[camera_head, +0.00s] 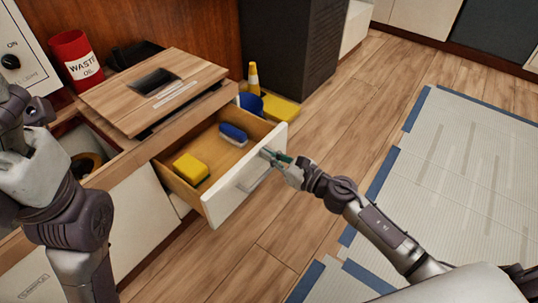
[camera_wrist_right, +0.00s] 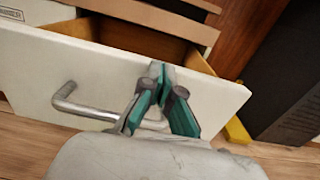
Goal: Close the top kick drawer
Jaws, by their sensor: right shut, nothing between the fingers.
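The top drawer (camera_head: 243,190) stands pulled open from the wooden cabinet, with a white front panel and wooden inside. Its front fills much of the right wrist view (camera_wrist_right: 215,95). A metal bar handle (camera_head: 256,181) is on the front, and it also shows in the right wrist view (camera_wrist_right: 75,108). My right gripper (camera_head: 272,155) is shut and empty at the front panel, near its top edge and beside the handle. Whether its fingertips (camera_wrist_right: 158,70) touch the panel is unclear. My left gripper (camera_head: 25,105) is at the left edge, partly cut off; its fingers are unclear.
A yellow sponge (camera_head: 190,169) and a blue brush (camera_head: 233,134) lie inside the drawer. A red waste oil can (camera_head: 75,60) and a wooden board (camera_head: 120,95) are on the cabinet. A dark cabinet (camera_head: 290,45) stands behind. The wooden floor (camera_head: 330,120) before the drawer is clear.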

